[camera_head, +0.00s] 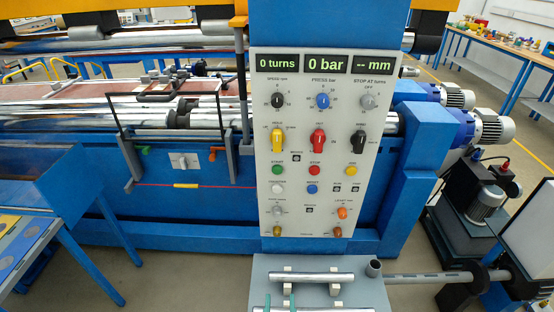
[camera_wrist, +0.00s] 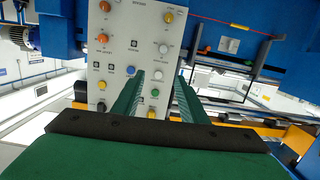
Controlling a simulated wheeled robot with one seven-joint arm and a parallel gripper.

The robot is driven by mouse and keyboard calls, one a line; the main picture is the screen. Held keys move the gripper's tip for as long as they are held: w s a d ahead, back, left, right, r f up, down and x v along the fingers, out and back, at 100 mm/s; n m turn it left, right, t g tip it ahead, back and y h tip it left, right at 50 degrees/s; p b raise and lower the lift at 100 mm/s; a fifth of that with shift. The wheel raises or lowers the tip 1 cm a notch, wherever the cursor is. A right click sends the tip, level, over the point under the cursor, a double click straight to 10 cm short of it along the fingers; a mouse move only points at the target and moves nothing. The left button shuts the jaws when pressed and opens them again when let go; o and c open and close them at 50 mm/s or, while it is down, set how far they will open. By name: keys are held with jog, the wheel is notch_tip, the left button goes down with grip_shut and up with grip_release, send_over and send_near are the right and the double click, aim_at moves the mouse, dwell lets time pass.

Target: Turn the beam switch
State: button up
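The grey control panel (camera_head: 317,190) faces me with displays, knobs and buttons. I cannot read which control is marked beam. Its turn switches include a yellow one (camera_head: 277,140), a red one (camera_head: 318,140) and a black one (camera_head: 359,141); smaller knobs sit low, one white (camera_head: 277,211) and one orange (camera_head: 342,213). The wrist view shows the panel upside down, with the white knob (camera_wrist: 165,48) and orange knob (camera_wrist: 102,38). My gripper (camera_wrist: 157,76) has green fingers, spread and empty, pointing toward the panel; contact cannot be told. Two green tips show at the head view's bottom edge.
A grey tray (camera_head: 262,275) with metal rods stands below the panel. A red line (camera_head: 160,184) crosses the blue machine front, under a white plate with a switch (camera_head: 184,161). A blue table (camera_head: 50,215) is left, a dark-based pump unit (camera_head: 480,225) right.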

jog(key=w+r+t, duration=0.1)
jog(key=w+r, duration=1.1)
jog(key=w, duration=0.2)
send_near(277, 137)
jog(key=shift+t, duration=0.3)
jog(key=w, duration=0.9)
jog(key=shift+w+f, duration=0.1)
jog(key=shift+f, duration=0.2)
grip_shut()
